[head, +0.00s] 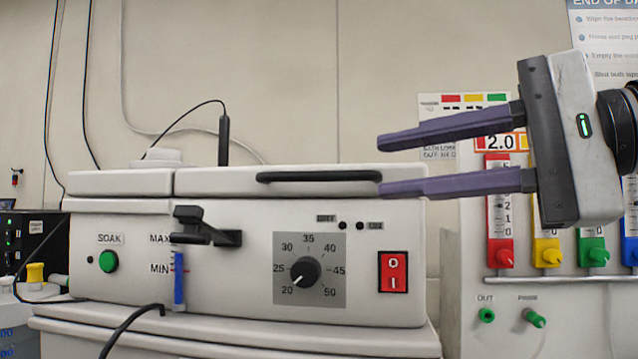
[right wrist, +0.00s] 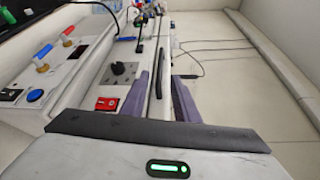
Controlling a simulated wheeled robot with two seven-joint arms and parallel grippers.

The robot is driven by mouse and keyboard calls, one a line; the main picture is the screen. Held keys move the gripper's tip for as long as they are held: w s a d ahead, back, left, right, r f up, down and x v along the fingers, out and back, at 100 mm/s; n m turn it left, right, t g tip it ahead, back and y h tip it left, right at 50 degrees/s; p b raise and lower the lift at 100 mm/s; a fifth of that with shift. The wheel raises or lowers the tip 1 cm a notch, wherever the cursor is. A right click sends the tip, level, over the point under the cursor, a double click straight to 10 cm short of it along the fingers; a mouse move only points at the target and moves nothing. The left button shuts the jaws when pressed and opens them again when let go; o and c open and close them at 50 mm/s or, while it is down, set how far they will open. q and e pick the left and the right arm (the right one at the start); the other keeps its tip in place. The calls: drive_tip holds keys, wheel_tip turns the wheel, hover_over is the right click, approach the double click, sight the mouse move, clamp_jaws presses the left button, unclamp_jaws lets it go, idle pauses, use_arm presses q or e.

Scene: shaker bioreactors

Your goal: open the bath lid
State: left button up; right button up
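The bath (head: 200,260) is a white box with a dial (head: 305,271) and a red switch (head: 393,272) on its front. Its lid (head: 225,183) lies flat and closed on top, with a black bar handle (head: 318,177) along the front edge. My right gripper (head: 382,167) comes in from the right with its purple fingers apart, one above the other, at the right end of the handle. In the right wrist view the fingers (right wrist: 160,88) lie on either side of the black handle (right wrist: 182,100); contact cannot be told. My left gripper is not in view.
A black bracket (head: 205,228) and a blue level marker (head: 179,275) stick out at the bath's front left. A black probe (head: 224,137) with a cable stands behind the lid. A panel with coloured flow meters (head: 500,210) stands at the right.

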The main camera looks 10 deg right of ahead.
sight(332, 175)
drive_tip(key=x, duration=0.9)
drive_tip(key=shift+w+a, duration=0.1)
drive_tip(key=shift+a, duration=0.3)
clamp_jaws()
